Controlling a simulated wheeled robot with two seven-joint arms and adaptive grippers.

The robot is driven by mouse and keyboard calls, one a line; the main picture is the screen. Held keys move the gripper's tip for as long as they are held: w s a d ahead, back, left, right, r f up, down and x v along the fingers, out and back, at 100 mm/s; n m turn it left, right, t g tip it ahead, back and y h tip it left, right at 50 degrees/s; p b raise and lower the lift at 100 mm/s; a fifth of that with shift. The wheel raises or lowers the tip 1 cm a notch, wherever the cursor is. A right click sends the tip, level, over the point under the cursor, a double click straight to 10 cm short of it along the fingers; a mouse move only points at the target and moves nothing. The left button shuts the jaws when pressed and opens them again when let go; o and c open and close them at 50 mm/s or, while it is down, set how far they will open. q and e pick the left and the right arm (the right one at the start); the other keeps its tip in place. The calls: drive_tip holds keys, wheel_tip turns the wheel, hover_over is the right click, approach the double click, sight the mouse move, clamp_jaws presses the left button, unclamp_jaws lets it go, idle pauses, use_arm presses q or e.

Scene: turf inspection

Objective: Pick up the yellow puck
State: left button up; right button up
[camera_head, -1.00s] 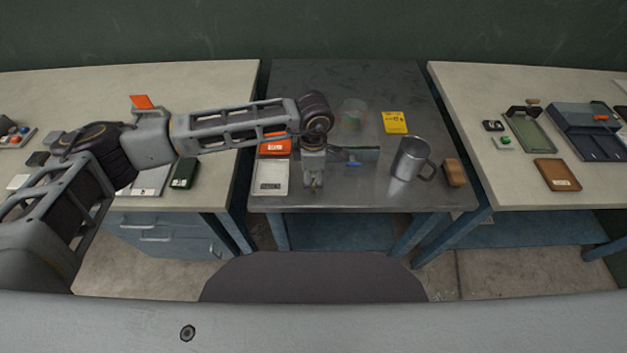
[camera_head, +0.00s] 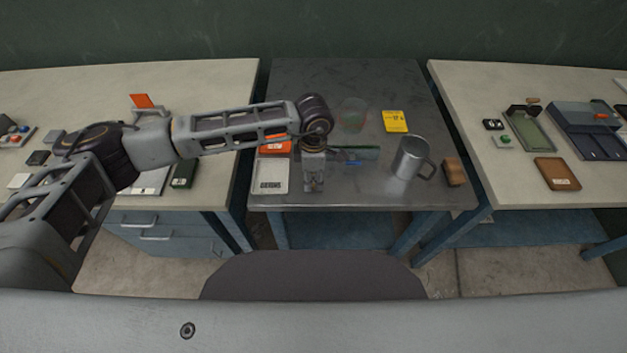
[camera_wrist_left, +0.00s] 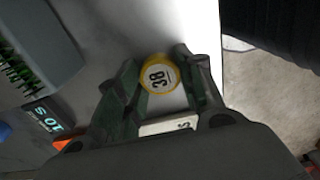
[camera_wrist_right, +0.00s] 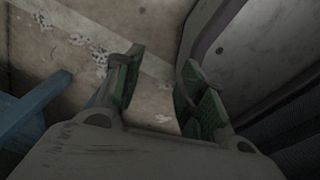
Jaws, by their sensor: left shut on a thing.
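The yellow puck (camera_wrist_left: 158,75) shows in the left wrist view as a round piece with a white face marked 38. It sits between the two fingertips of my left gripper (camera_wrist_left: 157,64), which is shut on it. In the head view my left gripper (camera_head: 314,184) points down over the front left of the grey middle table (camera_head: 350,195), and the puck is hidden or too small to tell there. My right gripper (camera_wrist_right: 158,88) shows in the right wrist view, open and empty, above the concrete floor.
A white labelled tray (camera_head: 271,176) and an orange box (camera_head: 276,148) are just left of my left gripper. To its right are a green-topped item (camera_head: 360,153), a metal mug (camera_head: 409,158) and a brown block (camera_head: 454,172). A yellow card (camera_head: 395,121) and a clear cup (camera_head: 353,114) stand farther back.

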sight(314, 179)
use_arm(q)
drive_tip(key=shift+r, duration=0.15)
drive_tip(key=shift+w+r, duration=0.1)
drive_tip(key=shift+r, duration=0.5)
wheel_tip(314, 179, up, 7)
drive_tip(key=shift+f+b, duration=0.1)
drive_tip(key=shift+b, duration=0.4)
drive_tip(key=shift+r, duration=0.85)
use_arm(e)
drive_tip(key=shift+w+f, duration=0.4)
drive_tip(key=shift+f, duration=0.15)
drive_tip(key=shift+s, duration=0.15)
